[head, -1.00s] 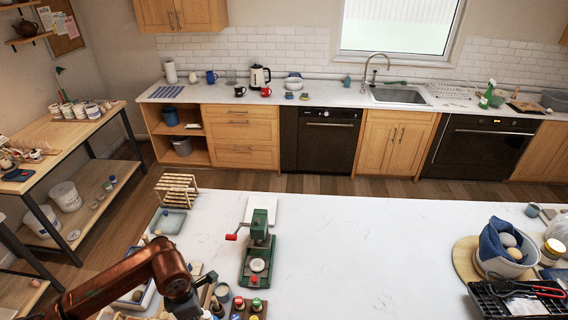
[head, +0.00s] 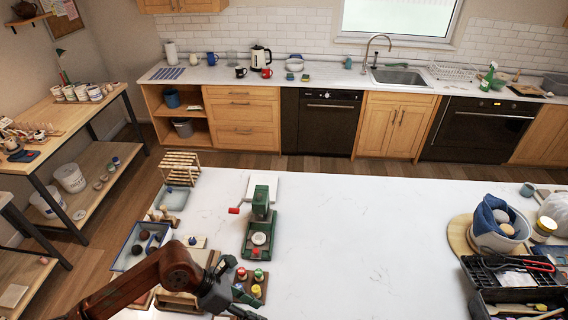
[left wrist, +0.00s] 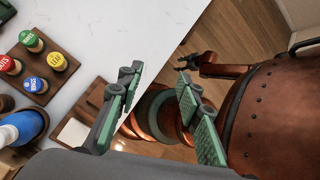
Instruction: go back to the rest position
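My left arm comes in from the lower left of the head view, with its gripper (head: 242,311) at the bottom edge, just below the coloured stamps. In the left wrist view the left gripper (left wrist: 162,112) has its two green-padded fingers wide apart with nothing between them. It hangs beside the white table (left wrist: 120,38), partly past its edge, with the floor and my copper body behind. A small dark gripper-like end (left wrist: 187,62) on a copper link shows far off there, probably my right gripper; its fingers are too small to read. No right arm shows in the head view.
A block of coloured stamps (head: 262,291) and a green press (head: 260,228) stand near the left arm. A blue-rimmed tray (head: 130,257) and wooden rack (head: 181,167) lie left. A black toolbox (head: 520,292) and bowl (head: 497,238) are right. The table's middle is clear.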

